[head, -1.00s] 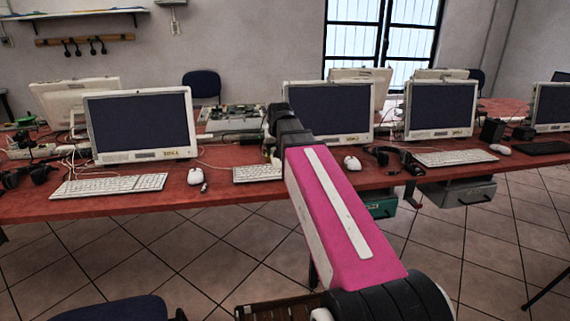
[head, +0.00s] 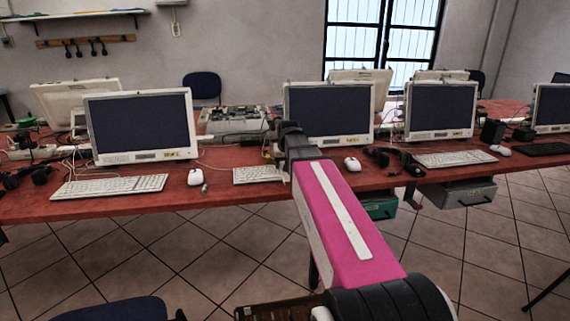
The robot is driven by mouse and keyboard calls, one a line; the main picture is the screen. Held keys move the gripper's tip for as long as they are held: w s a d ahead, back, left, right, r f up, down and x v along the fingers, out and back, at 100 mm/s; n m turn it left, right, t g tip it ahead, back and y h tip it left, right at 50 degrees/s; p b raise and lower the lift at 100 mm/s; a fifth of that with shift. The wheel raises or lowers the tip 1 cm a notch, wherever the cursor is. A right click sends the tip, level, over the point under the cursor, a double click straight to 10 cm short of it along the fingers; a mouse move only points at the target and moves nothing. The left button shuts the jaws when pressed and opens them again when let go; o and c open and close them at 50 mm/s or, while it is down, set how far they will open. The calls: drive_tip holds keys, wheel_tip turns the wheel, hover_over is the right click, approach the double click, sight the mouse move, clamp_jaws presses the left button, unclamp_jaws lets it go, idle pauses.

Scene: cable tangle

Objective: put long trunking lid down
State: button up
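I cannot make out a long trunking lid in the head view. My pink and white arm reaches forward over the red table (head: 120,207). My gripper (head: 279,152) is at the arm's far end, just above the table between a short white keyboard and the middle monitor. The dark wrist and the arm hide most of its fingers. I cannot tell whether it is open or shut, or whether it holds anything.
Monitors stand along the table, including a left one (head: 142,125) and a middle one (head: 329,113). A white keyboard (head: 109,186), a mouse (head: 194,177), headphones (head: 391,158) and loose cables crowd the surface. An opened electronic unit (head: 232,122) lies behind. A blue chair (head: 112,309) is at lower left.

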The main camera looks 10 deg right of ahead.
drive_tip(key=shift+f, duration=0.1)
drive_tip(key=shift+f, duration=0.35)
